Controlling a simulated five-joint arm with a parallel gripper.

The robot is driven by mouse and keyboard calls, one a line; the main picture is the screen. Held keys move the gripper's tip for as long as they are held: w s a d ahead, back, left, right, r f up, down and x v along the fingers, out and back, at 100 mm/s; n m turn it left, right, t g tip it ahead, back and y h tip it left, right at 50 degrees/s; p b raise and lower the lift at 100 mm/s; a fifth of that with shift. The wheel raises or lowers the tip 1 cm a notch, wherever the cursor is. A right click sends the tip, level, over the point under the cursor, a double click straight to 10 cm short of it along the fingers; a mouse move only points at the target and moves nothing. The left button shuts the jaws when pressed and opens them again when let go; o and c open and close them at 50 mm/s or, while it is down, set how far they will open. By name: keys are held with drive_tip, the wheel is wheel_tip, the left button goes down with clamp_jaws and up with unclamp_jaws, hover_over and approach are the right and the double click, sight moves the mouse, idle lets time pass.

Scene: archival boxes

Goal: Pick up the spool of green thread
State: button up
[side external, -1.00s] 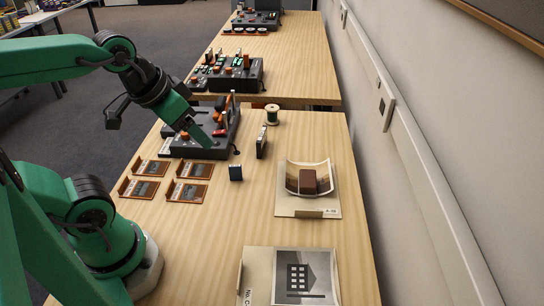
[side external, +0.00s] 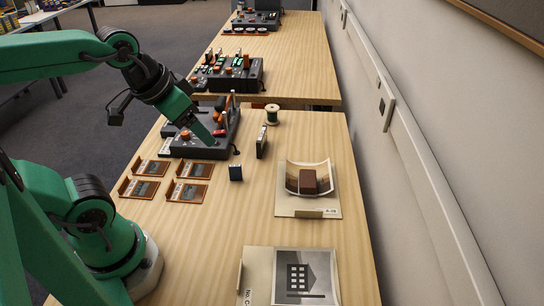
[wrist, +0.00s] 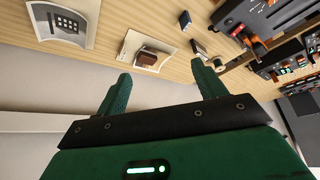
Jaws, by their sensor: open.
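The spool of green thread (side external: 272,114) stands upright near the far edge of the nearest table, toward the wall, in the side view. My gripper (side external: 208,139) points down and to the right above the dark control console (side external: 188,147), to the left of the spool and nearer the camera. The gripper is apart from the spool and holds nothing. In the wrist view my gripper (wrist: 162,74) shows its two green fingers spread wide with nothing between them.
A dark upright holder (side external: 261,142) stands just in front of the spool, and a small blue block (side external: 236,173) is nearer. Several brown-framed cards (side external: 152,168) lie left. A curled photo (side external: 293,180) with a brown block lies right.

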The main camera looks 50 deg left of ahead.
drive_tip(key=w+a+r+g, duration=0.1)
drive_tip(key=w+a+r, duration=0.1)
drive_tip(key=w, duration=0.4)
drive_tip(key=w+a+r, duration=0.1)
drive_tip(key=w+r, duration=0.1)
drive_tip(key=w, duration=0.4)
drive_tip(key=m+g, duration=0.1)
drive_tip(key=g, duration=0.2)
hover_over(272, 108)
drive_tip(key=s, duration=0.1)
drive_tip(key=shift+y, duration=0.3)
drive_tip(key=f, duration=1.9)
drive_tip(key=shift+d, duration=0.3)
drive_tip(key=shift+w+a+f, duration=0.1)
drive_tip(key=shift+a+f, duration=0.2)
drive_tip(key=shift+f, duration=0.3)
drive_tip(key=shift+w+a+f, duration=0.1)
drive_tip(key=shift+w+f, duration=0.1)
drive_tip(key=shift+f, duration=1.1)
drive_tip(key=shift+w+a+f, duration=0.1)
drive_tip(key=shift+w+f, duration=0.05)
drive_tip(key=shift+f, duration=1.1)
drive_tip(key=shift+w+f, duration=0.2)
drive_tip(key=shift+f, duration=1.1)
drive_tip(key=c, duration=1)
